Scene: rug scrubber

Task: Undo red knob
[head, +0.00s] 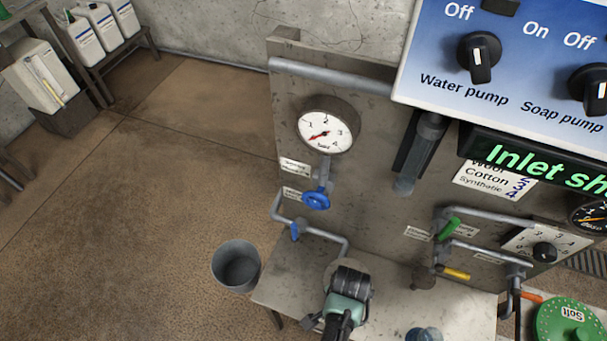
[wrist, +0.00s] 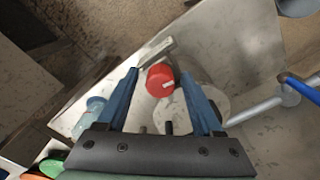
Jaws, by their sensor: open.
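The red knob (wrist: 159,79) shows in the wrist view, with a small pale mark on its side. It is between and slightly beyond the two blue fingers of my open gripper (wrist: 160,74). A gap shows on both sides of the knob, and the fingers hold nothing. A round grey plate (wrist: 212,88) lies below and right of the knob, partly behind the right finger. In the head view my gripper (head: 347,285) is over the bench at the foot of the panel. There it hides the knob, and its fingertips do not show.
The grey bench (head: 285,285) carries pipes with a blue lever (head: 295,231), a blue valve wheel (head: 316,200) and a green lever (head: 448,229). A pressure gauge (head: 326,130) stands above. A bucket (head: 236,265) is on the floor at left.

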